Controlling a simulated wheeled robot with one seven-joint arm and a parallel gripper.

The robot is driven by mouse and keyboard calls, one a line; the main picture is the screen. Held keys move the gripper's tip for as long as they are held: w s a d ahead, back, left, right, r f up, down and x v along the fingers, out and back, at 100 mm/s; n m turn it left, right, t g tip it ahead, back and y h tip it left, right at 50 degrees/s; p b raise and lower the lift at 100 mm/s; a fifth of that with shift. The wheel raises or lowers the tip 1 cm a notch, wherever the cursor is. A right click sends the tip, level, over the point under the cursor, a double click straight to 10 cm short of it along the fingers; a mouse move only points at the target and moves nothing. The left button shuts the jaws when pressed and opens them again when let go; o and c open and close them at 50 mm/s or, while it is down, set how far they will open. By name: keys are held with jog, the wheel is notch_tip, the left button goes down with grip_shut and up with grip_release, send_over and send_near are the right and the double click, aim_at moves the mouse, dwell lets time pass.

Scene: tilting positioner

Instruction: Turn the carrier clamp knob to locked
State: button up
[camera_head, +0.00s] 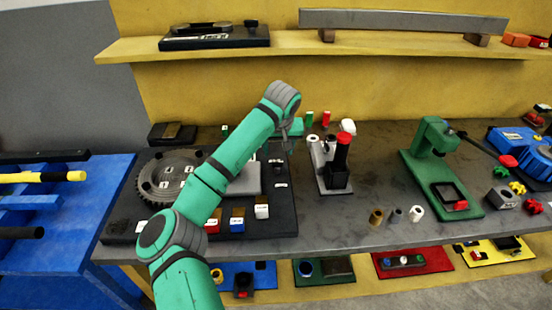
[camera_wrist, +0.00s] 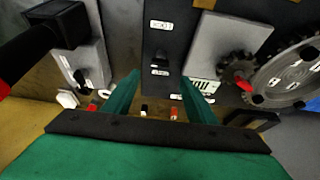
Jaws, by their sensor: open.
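A small black knob (camera_wrist: 160,58) stands on a dark panel (camera_wrist: 165,40) between white labels in the wrist view. It may be the carrier clamp knob; the label text is too small to read, so its setting cannot be told. In the head view a small dark part (camera_head: 277,161) on the black base (camera_head: 285,215) seems to be the same knob. My gripper (camera_wrist: 160,77) is open and empty. Its two green fingers stand apart on either side of the knob's line, with no contact visible. In the head view my gripper (camera_head: 287,138) is above the back of the base, partly hidden.
A toothed wheel (camera_head: 160,183) and grey plate (camera_head: 248,180) are on the base, partly behind my arm. A black post with red top (camera_head: 342,150) stands close on the right. A green press (camera_head: 440,165) is farther right. A shelf (camera_head: 350,47) runs above.

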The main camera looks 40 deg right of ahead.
aim_at(278, 162)
jog(key=x, duration=0.8)
jog(key=shift+w+a, duration=0.1)
jog(key=shift+a, duration=0.1)
jog(key=shift+d+f, duration=0.35)
jog(key=shift+a, duration=0.1)
jog(key=c, duration=1.1)
